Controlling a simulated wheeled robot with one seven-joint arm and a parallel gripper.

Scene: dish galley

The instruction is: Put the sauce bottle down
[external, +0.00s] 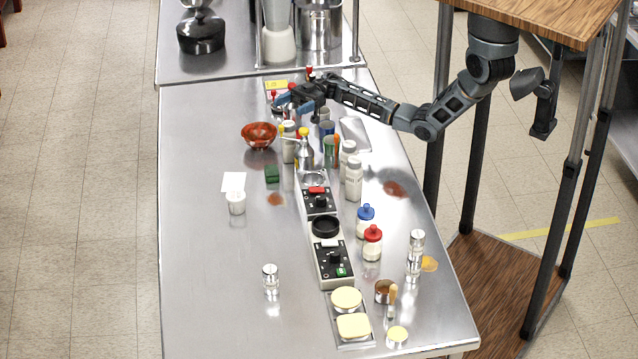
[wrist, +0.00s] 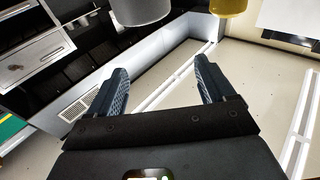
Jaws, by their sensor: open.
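My gripper (external: 284,106) is at the far part of the steel counter, near small red-topped items. In the wrist view its two fingers (wrist: 162,72) are spread wide with nothing between them. Several bottles could be the sauce bottle, and I cannot tell which it is. A red-capped bottle (external: 372,245) and a blue-capped bottle (external: 365,224) stand upright at the right, well away from my gripper. Red tops (external: 309,70) show just behind my gripper; what they belong to is partly hidden.
The steel counter (external: 205,280) is clear along its left side. A red bowl (external: 259,134), pale bottles (external: 354,180) and a row of black-panelled devices (external: 332,262) stand on it. Grey (wrist: 140,10) and yellow (wrist: 228,6) rounded things edge into the wrist view.

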